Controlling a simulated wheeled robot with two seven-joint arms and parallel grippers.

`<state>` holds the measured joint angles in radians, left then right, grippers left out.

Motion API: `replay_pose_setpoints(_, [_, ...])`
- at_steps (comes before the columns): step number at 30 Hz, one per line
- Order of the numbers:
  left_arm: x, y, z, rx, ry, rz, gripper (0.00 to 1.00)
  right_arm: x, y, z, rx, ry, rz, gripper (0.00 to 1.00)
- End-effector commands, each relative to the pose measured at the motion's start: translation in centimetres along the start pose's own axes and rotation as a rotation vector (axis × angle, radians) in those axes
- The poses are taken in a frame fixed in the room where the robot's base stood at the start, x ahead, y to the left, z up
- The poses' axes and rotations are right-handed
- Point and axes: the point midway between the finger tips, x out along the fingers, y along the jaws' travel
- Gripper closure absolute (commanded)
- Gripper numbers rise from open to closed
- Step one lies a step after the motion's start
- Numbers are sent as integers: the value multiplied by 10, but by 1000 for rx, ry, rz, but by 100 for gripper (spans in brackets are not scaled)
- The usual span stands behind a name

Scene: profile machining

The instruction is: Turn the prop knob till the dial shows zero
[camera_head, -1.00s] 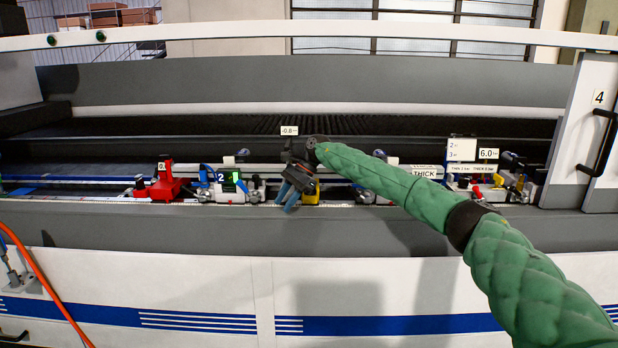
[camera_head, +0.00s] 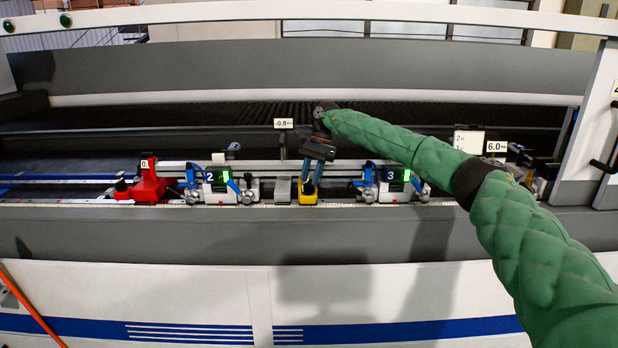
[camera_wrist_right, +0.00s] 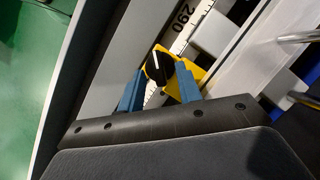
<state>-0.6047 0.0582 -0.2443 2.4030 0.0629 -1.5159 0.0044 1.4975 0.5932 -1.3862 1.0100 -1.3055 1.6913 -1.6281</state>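The prop (camera_head: 308,198) is a small yellow block on the machine's front rail. Its black knob (camera_wrist_right: 159,66) with a white pointer line shows in the right wrist view, on the yellow block (camera_wrist_right: 187,77). A white dial label (camera_head: 284,123) above and left of it reads about -0.8. My right gripper (camera_head: 312,187) points down over the prop. Its blue fingers (camera_wrist_right: 161,72) are apart, one on each side of the knob as seen from the wrist; contact is not clear. In the head view the gripper hides the knob. My left gripper is out of view.
A red stop (camera_head: 150,188) stands at the left on the rail. Clamp units marked 2 (camera_head: 218,185) and 3 (camera_head: 395,182) flank the prop. A label (camera_head: 496,147) at the right reads 6.0. A white door frame (camera_head: 600,130) bounds the right side.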

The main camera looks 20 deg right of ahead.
Motion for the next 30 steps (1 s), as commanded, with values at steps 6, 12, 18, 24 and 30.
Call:
replay_pose_setpoints(6, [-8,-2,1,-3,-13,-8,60,14,0,1,-1,0,0,65])
replay_pose_setpoints(12, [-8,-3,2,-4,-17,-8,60,16,0,0,-1,0,0,65])
replay_pose_setpoints(18, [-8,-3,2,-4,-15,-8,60,16,0,1,-1,0,0,89])
replay_pose_setpoints(24, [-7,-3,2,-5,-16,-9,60,16,0,0,-1,0,-1,100])
replay_pose_setpoints(30, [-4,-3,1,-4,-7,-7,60,17,0,0,24,0,-11,100])
